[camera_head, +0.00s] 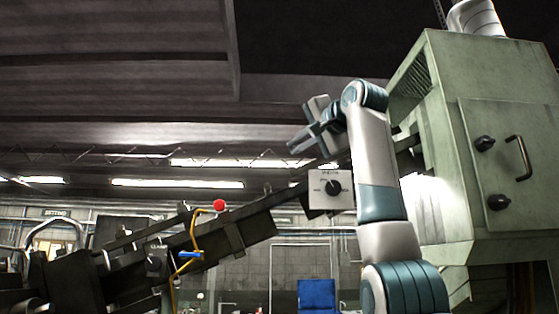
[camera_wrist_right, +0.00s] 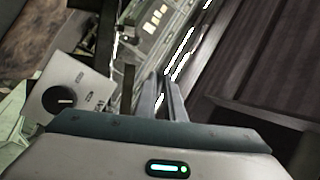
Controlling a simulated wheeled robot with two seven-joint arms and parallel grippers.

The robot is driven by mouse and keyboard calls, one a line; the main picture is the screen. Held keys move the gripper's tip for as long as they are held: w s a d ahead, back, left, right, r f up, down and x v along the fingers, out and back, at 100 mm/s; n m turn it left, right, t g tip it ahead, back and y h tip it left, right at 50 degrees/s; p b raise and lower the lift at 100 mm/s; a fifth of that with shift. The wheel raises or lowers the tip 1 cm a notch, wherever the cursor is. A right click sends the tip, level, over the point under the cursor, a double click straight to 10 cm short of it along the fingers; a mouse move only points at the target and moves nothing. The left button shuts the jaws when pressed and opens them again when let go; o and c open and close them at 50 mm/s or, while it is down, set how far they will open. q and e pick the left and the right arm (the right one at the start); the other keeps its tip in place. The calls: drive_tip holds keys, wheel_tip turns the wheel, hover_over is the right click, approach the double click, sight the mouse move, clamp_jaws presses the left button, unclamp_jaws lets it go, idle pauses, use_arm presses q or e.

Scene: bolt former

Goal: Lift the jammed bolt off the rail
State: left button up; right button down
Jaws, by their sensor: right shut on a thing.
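The rail (camera_head: 252,229) is a dark sloping track that climbs from the lower left towards the green machine in the head view. My right gripper (camera_head: 297,147) is raised above the upper part of the rail, its fingers pointing left and slightly down. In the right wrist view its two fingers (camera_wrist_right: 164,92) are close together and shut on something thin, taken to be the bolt. The bolt itself is too small and dark to make out in either view. My left gripper is not in view.
A pale control box (camera_head: 318,201) with a black knob stands by the rail, just below my right gripper. A red button (camera_head: 219,205) and a blue-handled lever (camera_head: 190,254) sit lower on the rail. The large green machine (camera_head: 465,150) is at right. Air left of the gripper is clear.

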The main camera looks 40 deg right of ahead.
drive_tip(key=s+d+b, duration=0.3)
drive_tip(key=s+d, duration=0.5)
drive_tip(key=s, duration=0.3)
drive_tip(key=shift+w, duration=0.1)
idle(0.5)
